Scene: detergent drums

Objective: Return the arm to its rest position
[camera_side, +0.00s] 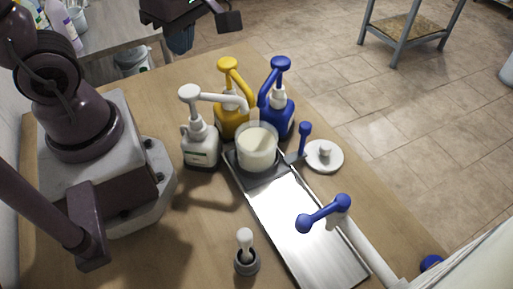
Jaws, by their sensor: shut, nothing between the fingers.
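My gripper (229,21) is at the top edge of the side view, high above the far end of the wooden table. It is shut and empty, and apart from everything on the table. Part of it is cut off by the frame's edge. My arm's base stands at the left of the table.
A white pump bottle (200,145), a yellow one (230,118) and a blue one (280,115) stand around a clear beaker of pale liquid (257,147) at a metal tray's (300,225) far end. A white lid (324,156) lies right. A small dark holder (246,262) stands in front.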

